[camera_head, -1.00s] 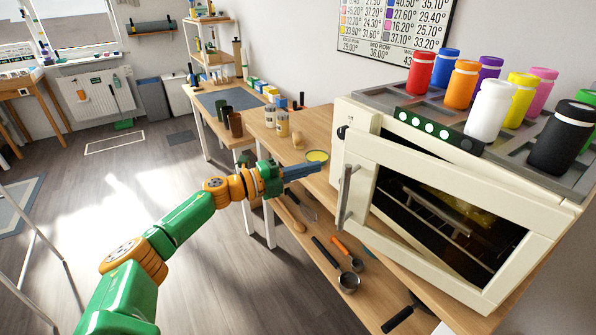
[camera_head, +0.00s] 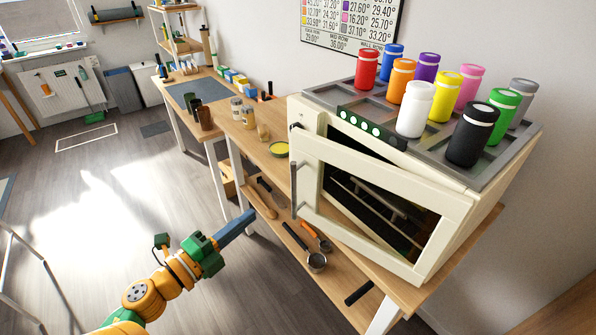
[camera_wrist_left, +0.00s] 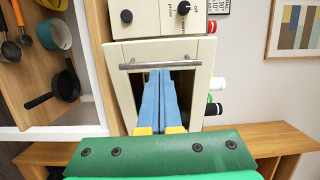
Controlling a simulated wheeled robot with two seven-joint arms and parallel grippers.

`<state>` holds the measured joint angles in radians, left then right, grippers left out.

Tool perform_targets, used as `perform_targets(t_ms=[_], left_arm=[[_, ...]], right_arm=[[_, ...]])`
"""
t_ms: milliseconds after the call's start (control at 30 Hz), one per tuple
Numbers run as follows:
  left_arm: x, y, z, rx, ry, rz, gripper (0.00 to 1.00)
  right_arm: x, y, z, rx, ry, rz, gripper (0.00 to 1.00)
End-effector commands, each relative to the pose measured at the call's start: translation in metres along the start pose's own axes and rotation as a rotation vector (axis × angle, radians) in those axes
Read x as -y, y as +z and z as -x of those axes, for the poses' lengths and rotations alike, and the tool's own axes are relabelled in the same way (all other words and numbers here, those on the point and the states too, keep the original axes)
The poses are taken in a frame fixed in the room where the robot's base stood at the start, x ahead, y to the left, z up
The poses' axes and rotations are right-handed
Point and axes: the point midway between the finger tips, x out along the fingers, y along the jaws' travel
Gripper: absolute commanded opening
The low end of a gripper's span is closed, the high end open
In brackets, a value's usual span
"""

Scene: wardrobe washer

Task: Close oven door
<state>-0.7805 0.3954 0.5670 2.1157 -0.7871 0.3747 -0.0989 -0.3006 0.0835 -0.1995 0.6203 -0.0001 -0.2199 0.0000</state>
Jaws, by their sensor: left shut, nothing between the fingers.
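The cream oven (camera_head: 310,118) stands on the wooden bench. Its door (camera_head: 380,200) is partly open, swung out from the front, with a dark gap and a rack showing inside. The door has a metal bar handle (camera_head: 294,188) on its left edge. My left gripper (camera_head: 250,215) is shut and empty, held in the air to the left of the door and below the handle, apart from it. In the left wrist view, the blue fingers (camera_wrist_left: 160,75) point toward the door (camera_wrist_left: 125,85), and their tips appear just below the handle (camera_wrist_left: 160,65). My right gripper is out of view.
Several coloured jars (camera_head: 415,110) stand in a grey tray (camera_head: 325,95) on top of the oven. Pans (camera_head: 316,262) and utensils lie on the shelf below.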

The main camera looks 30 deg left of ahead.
Motion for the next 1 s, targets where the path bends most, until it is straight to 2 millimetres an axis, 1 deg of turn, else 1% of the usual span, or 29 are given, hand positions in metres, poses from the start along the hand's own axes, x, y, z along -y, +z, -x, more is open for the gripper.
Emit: perform_targets(t_ms=[33, 67, 167, 267, 600, 700, 833, 1000], left_arm=[[0.007, 0.0, 0.006, 0.011, 0.006, -0.022, 0.0], [0.009, 0.001, 0.007, 0.015, 0.007, -0.032, 0.0], [0.01, 0.001, 0.0, 0.017, 0.006, -0.039, 0.0], [0.012, 0.001, -0.019, 0.013, 0.005, -0.04, 0.0], [0.011, 0.002, -0.094, 0.014, 0.004, -0.038, 0.0], [0.01, 0.003, -0.111, 0.015, 0.005, -0.036, 0.0], [0.008, 0.003, -0.126, 0.016, 0.005, -0.036, 0.0], [0.006, 0.002, -0.132, 0.014, 0.008, -0.037, 0.0]], right_arm=[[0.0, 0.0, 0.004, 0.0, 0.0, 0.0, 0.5], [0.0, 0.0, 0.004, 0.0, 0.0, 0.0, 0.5], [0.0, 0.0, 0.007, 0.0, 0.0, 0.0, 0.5], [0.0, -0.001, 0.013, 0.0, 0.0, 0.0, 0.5], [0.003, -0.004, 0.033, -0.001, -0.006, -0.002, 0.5], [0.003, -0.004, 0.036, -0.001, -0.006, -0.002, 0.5], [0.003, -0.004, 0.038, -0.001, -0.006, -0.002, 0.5], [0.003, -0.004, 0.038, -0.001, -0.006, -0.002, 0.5]])
